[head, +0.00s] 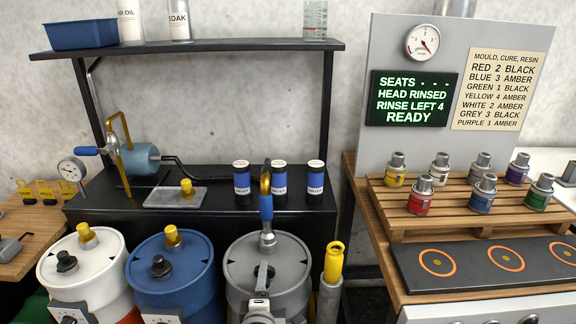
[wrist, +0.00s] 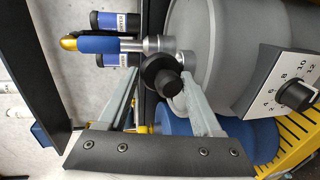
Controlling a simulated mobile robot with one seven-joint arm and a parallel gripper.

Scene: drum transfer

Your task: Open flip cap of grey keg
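The grey keg (head: 290,262) stands at the right of the row of three kegs. In the wrist view, the grey keg (wrist: 225,50) fills the upper right. A coupling with a blue handle (head: 266,208) stands on its top; the blue handle (wrist: 98,45) also shows in the wrist view. A black round cap (wrist: 160,72) sits beside the coupling's metal base. Whether it is flipped open I cannot tell. My gripper (wrist: 158,78) is open, with a finger on each side of the cap. In the head view my gripper (head: 263,272) hides the cap.
The white keg (head: 100,262) and blue keg (head: 190,265) stand to the left. A yellow-topped cylinder (head: 334,262) stands close on the right. Behind is a dark bench (head: 215,222) with several blue-labelled bottles. A wooden table (head: 362,215) stands further right.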

